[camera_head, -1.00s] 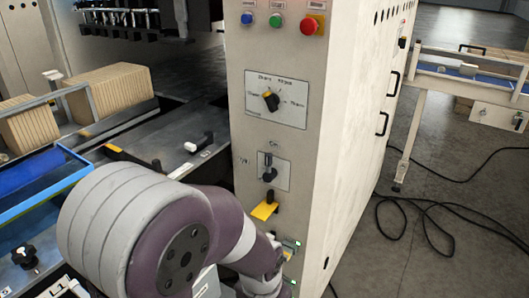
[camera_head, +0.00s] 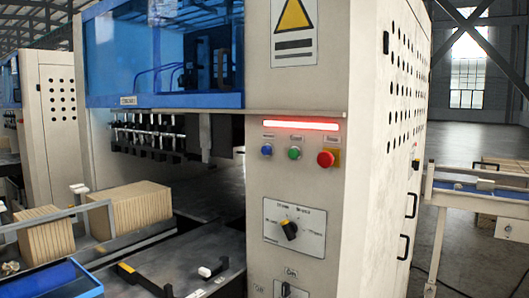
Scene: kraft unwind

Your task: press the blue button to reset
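The blue button (camera_head: 266,150) is on the upper front panel of the beige machine cabinet (camera_head: 380,150). It is the leftmost in a row with a green button (camera_head: 294,153) and a red mushroom button (camera_head: 326,159) on a yellow plate. A red light bar (camera_head: 300,124) glows just above the row. Nothing covers the blue button. Neither of my grippers is in the head view.
A rotary selector (camera_head: 289,229) sits below the buttons, with a second switch (camera_head: 285,290) at the bottom edge. Left are stacks of brown sheets (camera_head: 130,208), a blue roll (camera_head: 45,280) and a blue guard (camera_head: 165,55). A conveyor (camera_head: 480,190) stands right.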

